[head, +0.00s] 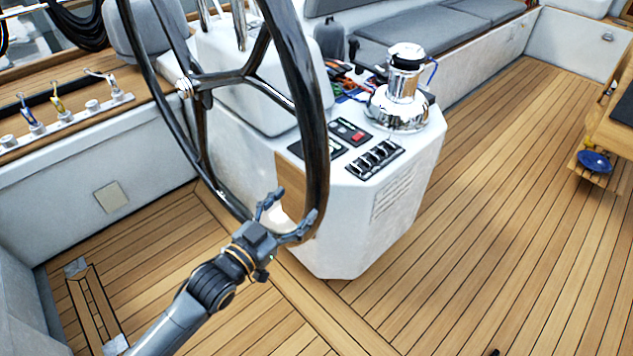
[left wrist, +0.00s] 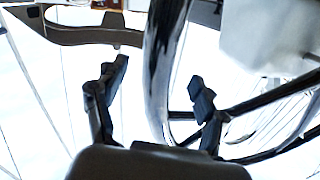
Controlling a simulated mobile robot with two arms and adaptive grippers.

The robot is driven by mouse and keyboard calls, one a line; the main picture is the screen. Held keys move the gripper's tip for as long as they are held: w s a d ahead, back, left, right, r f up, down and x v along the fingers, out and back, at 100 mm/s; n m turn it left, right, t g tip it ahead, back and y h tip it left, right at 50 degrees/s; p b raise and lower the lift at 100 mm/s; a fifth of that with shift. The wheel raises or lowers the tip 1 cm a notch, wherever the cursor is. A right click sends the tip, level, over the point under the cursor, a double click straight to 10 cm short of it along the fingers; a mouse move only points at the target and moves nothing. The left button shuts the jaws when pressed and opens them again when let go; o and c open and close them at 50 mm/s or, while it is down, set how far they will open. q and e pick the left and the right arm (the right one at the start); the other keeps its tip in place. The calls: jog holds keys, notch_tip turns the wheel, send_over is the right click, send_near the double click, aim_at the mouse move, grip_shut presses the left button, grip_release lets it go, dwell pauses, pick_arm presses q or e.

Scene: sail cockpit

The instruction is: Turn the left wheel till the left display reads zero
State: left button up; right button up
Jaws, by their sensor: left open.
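The large black wheel (head: 318,130) stands in the upper left of the head view, with dark spokes meeting at a shiny hub (head: 184,88). My left gripper (head: 287,213) is at the lower right part of its rim, with its fingers spread. In the left wrist view the rim (left wrist: 160,70) runs between the two open fingers (left wrist: 158,88). I cannot tell whether either finger touches it. No readable display shows in either view. My right gripper is not in view.
A white console (head: 360,230) behind the wheel carries switch panels (head: 375,158) and a chrome winch (head: 400,100). A bench with levers (head: 60,105) is at left. The teak floor (head: 480,240) is clear at right, up to a step with a blue item (head: 594,160).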

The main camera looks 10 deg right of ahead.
aim_at(297, 101)
pick_arm(q)
jog(key=x, duration=0.8)
jog(key=shift+w+d, duration=0.35)
jog(key=shift+w, duration=0.05)
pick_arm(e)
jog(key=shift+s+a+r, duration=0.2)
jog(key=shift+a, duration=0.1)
pick_arm(q)
grip_shut()
jog(key=shift+r+p, duration=0.3)
jog(key=shift+p, duration=0.15)
jog(key=r+n+p, duration=0.1)
jog(key=r+p, duration=0.3)
jog(key=r, duration=0.2)
jog(key=w+a+r+n+p, duration=0.1)
jog(key=r+p, duration=0.4)
jog(key=r, duration=0.1)
jog(key=w+r+n+p, duration=0.1)
jog(key=r+p, duration=0.3)
jog(key=r, duration=0.2)
jog(key=shift+w+a+r+p, duration=0.2)
jog(key=shift+a+r+p, duration=0.1)
jog(key=shift+p, duration=0.1)
jog(key=shift+w+a+r, duration=0.15)
jog(key=shift+w+r, duration=0.05)
jog(key=shift+r, duration=0.25)
jog(key=shift+n, duration=0.3)
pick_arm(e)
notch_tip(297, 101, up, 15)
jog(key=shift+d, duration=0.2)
